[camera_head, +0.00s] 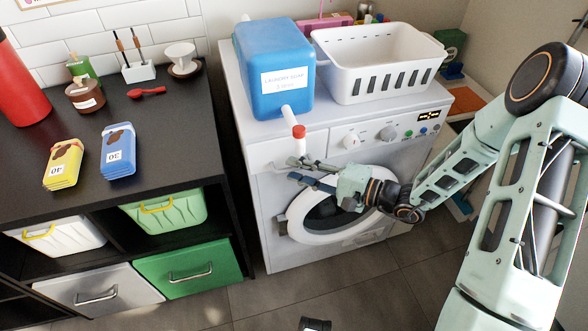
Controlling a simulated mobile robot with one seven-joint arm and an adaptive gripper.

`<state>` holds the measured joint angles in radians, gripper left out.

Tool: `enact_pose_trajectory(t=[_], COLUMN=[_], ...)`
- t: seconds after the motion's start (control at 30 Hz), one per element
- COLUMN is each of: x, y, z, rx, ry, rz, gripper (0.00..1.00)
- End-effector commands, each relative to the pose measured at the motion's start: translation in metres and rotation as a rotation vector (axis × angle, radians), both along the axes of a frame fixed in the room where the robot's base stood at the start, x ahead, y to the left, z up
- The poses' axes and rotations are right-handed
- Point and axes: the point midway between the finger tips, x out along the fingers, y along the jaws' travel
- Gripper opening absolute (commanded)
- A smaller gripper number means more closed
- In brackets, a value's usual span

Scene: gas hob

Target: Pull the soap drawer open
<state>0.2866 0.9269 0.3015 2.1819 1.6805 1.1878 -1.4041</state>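The white washing machine (365,215) stands in the middle of the view. Its soap drawer (272,154) is at the upper left of the front, left of the knobs, and looks flush with the panel. My gripper (292,171) is in front of the machine, just below the drawer front and above the round door. Its two dark fingers point left and are apart, with nothing seen between them. Whether a fingertip touches the drawer's lower edge cannot be told. The drawer's right part is partly hidden by the jug's spout.
A blue laundry soap jug (272,75) stands on the machine; its red-capped spout (299,132) overhangs the drawer. A white basket (375,65) is beside it. A black shelf unit (120,200) with boxes stands left. The floor (330,290) in front is mostly clear.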

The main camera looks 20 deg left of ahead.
Motion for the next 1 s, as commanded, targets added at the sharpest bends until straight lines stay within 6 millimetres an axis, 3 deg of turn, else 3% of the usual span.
enact_pose_trajectory(t=[0.13, 0.43, 0.67, 1.0], x=[0.0023, 0.0032, 0.0031, 0.003], y=[0.0116, 0.0134, 0.0132, 0.0131], z=[-0.0016, -0.0018, -0.0018, -0.0018], rx=[0.001, 0.0, 0.0, 0.0], ry=[0.0, 0.0, 0.0, 0.0], rz=[0.001, -0.001, 0.0, 0.0], gripper=[0.25, 0.25, 0.01, 0.0])
